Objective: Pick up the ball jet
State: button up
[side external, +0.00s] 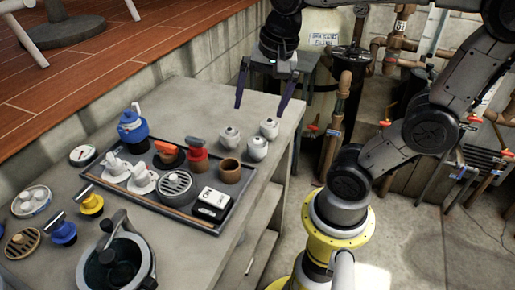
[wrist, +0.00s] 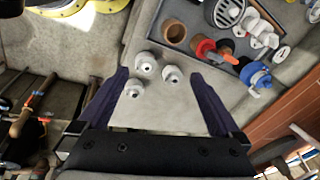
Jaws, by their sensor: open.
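Three small pale grey round fittings with a knob or hole on top stand on the bare counter right of the tray: one (side external: 229,138), a second (side external: 269,128) and a third (side external: 257,149). In the wrist view they cluster between my fingers (wrist: 173,76). Two white fittings with round bases and ball-like tops, one (side external: 115,166) and another (side external: 143,179), sit in the tray. I cannot tell for sure which kind is the ball jet. My gripper (side external: 259,111) is open and empty above the counter's back right, fingers down; it also shows in the wrist view (wrist: 157,75).
The dark tray (side external: 190,217) also holds a brown cup (side external: 230,170), red and orange valves, a round grate (side external: 176,185) and a white box (side external: 213,203). A blue-and-white pump (side external: 133,127) stands behind it. A dark pot (side external: 117,264) is in front. Pipes lie beyond the counter's right edge.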

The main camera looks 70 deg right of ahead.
jog(key=w+d+f+m+g, duration=0.2)
jog(key=w+d+m, duration=0.1)
jog(key=d+m, duration=0.2)
jog(key=g, duration=0.1)
send_near(257, 142)
jog(key=shift+m, duration=0.4)
jog(key=f, duration=0.5)
jog(key=shift+s+d+f, duration=0.2)
jog(key=shift+d, duration=0.15)
jog(key=shift+a+f, duration=0.2)
jog(key=shift+f, duration=2.5)
jog(key=shift+c, duration=0.2)
jog(key=c, duration=1.3)
jog(key=shift+r, duration=0.1)
jog(key=shift+c, duration=0.2)
